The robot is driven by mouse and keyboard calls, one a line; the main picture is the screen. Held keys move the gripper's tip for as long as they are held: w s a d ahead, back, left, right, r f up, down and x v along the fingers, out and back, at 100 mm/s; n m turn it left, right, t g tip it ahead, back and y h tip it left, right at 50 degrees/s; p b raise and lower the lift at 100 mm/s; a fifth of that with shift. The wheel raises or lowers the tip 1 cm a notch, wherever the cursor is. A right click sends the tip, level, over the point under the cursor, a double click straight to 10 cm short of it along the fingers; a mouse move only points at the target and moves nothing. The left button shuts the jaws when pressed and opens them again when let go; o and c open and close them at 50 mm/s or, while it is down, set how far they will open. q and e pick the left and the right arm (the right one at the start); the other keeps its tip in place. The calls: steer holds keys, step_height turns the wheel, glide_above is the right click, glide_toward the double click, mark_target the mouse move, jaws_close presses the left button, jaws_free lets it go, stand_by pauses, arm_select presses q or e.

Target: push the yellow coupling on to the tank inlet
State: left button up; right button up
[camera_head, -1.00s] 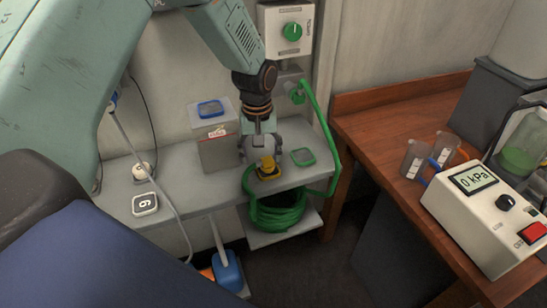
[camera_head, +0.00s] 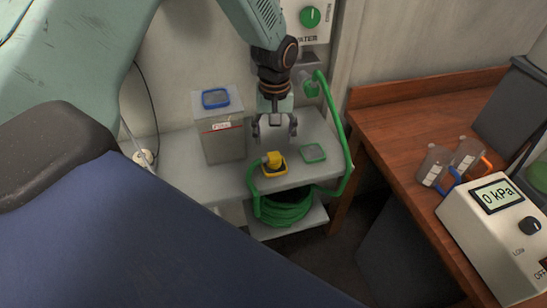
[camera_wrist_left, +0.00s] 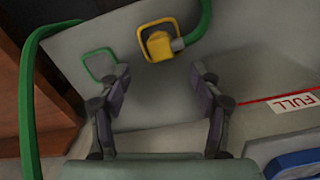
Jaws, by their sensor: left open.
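The yellow coupling (camera_head: 274,160) sits in a yellow-edged square on the grey bench, at the end of the green hose. It also shows at the top of the left wrist view (camera_wrist_left: 160,45). My left gripper (camera_head: 275,134) is open and empty above the coupling, apart from it. In the wrist view its two fingers (camera_wrist_left: 160,75) stand either side of bare bench, short of the coupling. The grey tank (camera_head: 224,145) stands left of the gripper, with a blue-framed square (camera_head: 216,98) on top and a "FULL" label. I cannot make out the inlet itself. My right gripper is not in view.
A green-framed square (camera_head: 313,153) lies right of the coupling. A wooden bench (camera_head: 420,120) at right bears beakers and a gauge box (camera_head: 495,225).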

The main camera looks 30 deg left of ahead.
mark_target(274, 155)
arm_select(q)
steer(key=shift+d+f, duration=0.3)
steer(key=shift+f, duration=0.3)
steer(key=shift+d+f, duration=0.25)
steer(key=shift+f, duration=0.3)
steer(key=shift+a+f, duration=0.15)
steer(key=shift+a, duration=0.3)
steer(key=shift+f, duration=0.2)
steer(key=f, duration=0.4)
steer(key=shift+s+d+f, duration=0.1)
steer(key=shift+s+d, duration=0.1)
steer(key=shift+s, duration=0.05)
steer(key=shift+a+f, duration=0.25)
steer(key=shift+f, duration=0.1)
steer(key=shift+r, duration=0.1)
steer(key=shift+d, duration=0.1)
